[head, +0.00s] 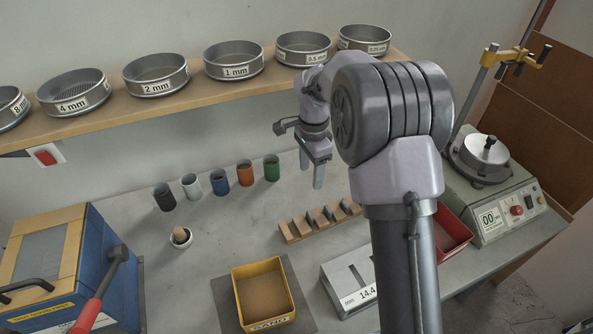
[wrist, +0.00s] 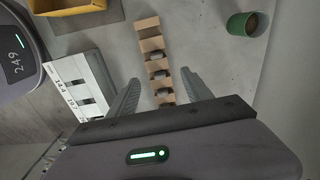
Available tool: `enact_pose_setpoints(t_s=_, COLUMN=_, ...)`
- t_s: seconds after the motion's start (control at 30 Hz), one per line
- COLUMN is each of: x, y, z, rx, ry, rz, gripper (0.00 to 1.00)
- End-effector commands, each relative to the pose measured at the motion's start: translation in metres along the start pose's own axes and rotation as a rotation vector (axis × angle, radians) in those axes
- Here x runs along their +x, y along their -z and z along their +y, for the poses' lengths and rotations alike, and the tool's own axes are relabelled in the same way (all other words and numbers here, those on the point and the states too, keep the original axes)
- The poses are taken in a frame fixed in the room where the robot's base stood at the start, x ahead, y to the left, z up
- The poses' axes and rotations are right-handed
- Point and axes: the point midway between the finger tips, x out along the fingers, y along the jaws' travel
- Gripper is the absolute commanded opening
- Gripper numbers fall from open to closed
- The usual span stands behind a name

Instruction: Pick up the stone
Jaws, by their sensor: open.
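A wooden rack (head: 297,229) with slots lies on the bench, and it also shows in the wrist view (wrist: 148,22). Small dark grey pieces that look like stones sit in some of its slots, one of them (wrist: 158,55) farther out and another (wrist: 160,75) between the fingertips in the picture. Which one is the task's stone I cannot tell. My gripper (head: 312,178) is open and empty, held above the bench behind the rack; in the wrist view its fingers (wrist: 160,77) point toward the rack from above, apart from it.
Coloured cups, such as the green one (head: 272,168), stand behind the rack. A yellow sand tray (head: 241,298), a white slotted gauge (head: 335,285) and a red tray (head: 455,232) lie around it. A shelf of sieves (head: 235,60) overhangs the back.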

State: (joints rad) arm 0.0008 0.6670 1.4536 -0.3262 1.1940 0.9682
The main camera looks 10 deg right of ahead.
Motion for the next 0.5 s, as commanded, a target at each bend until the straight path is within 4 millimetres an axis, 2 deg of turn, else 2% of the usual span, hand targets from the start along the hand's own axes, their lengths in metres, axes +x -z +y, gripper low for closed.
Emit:
enact_pose_setpoints(t_s=0.07, x=0.012, y=0.001, z=-0.001, rx=0.010, ry=-0.006, rz=0.000, gripper=0.58)
enact_pose_setpoints(t_s=0.33, x=0.095, y=0.001, z=0.000, rx=0.007, ry=-0.009, rz=0.000, gripper=0.58)
enact_pose_setpoints(t_s=0.4, x=0.110, y=0.000, z=0.000, rx=0.008, ry=-0.007, rz=-0.001, gripper=0.58)
enact_pose_setpoints(t_s=0.5, x=0.123, y=0.001, z=0.000, rx=0.008, ry=-0.006, rz=0.000, gripper=0.58)
